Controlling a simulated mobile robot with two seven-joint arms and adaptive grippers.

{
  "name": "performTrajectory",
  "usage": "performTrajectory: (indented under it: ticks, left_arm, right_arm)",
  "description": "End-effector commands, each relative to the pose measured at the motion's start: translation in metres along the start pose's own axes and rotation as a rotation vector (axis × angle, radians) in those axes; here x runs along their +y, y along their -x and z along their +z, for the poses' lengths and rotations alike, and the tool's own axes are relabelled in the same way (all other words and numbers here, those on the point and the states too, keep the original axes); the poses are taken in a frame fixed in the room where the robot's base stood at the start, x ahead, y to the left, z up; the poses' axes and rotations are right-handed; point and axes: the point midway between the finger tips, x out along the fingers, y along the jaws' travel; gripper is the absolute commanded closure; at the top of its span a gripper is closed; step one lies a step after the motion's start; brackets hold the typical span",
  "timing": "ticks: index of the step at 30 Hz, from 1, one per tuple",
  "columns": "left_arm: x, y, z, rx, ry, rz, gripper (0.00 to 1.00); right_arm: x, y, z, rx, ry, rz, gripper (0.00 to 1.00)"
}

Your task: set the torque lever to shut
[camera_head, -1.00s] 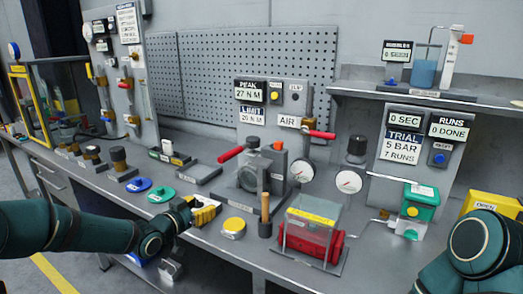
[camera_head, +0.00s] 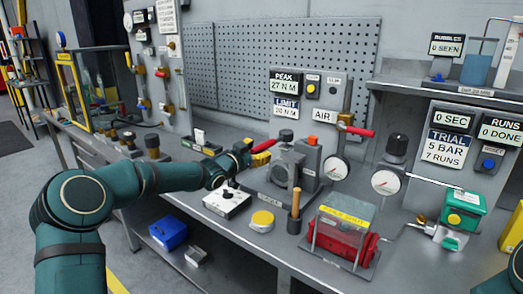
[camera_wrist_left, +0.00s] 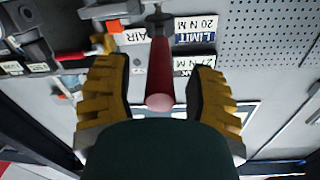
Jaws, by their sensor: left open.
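The torque lever has a red handle (camera_head: 263,146) that sticks out to the left from the grey torque stand (camera_head: 283,172). In the left wrist view the red handle (camera_wrist_left: 160,75) lies between my gripper's two yellow-padded fingers, its rounded end towards the camera. My left gripper (camera_head: 257,158) is at the handle in the head view, partly hidden by its own wrist. The left wrist view shows the left gripper (camera_wrist_left: 158,95) open, with gaps on both sides of the handle. My right gripper is out of view.
A second red lever (camera_head: 356,131) sits by the AIR sign (camera_head: 322,116), right of the stand. A wooden-handled tool (camera_head: 295,205), a yellow button (camera_head: 262,221) and a covered red cylinder (camera_head: 340,240) stand in front. A white box (camera_head: 227,202) lies below my left wrist.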

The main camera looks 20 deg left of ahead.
Motion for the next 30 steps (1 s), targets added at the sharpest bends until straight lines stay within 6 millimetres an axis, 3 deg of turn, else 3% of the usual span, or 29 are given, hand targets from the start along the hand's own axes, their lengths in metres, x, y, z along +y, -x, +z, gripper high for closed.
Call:
performTrajectory:
  ticks: [6,17,21,22,30]
  left_arm:
    - [0.0,-0.018,0.0,0.001,0.0,-0.001,0.45]
    - [0.0,-0.021,0.0,0.0,0.0,0.0,0.46]
    - [0.0,-0.021,0.0,0.0,0.0,0.0,0.95]
    - [0.0,-0.021,0.0,0.0,0.0,0.0,1.0]
    - [-0.001,-0.02,0.0,-0.001,0.001,0.0,1.0]
  right_arm:
    - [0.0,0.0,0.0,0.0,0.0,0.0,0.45]
    - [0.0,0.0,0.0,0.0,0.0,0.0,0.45]
    - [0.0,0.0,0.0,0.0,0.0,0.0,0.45]
    - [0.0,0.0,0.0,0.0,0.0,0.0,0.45]
    - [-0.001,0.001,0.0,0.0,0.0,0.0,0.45]
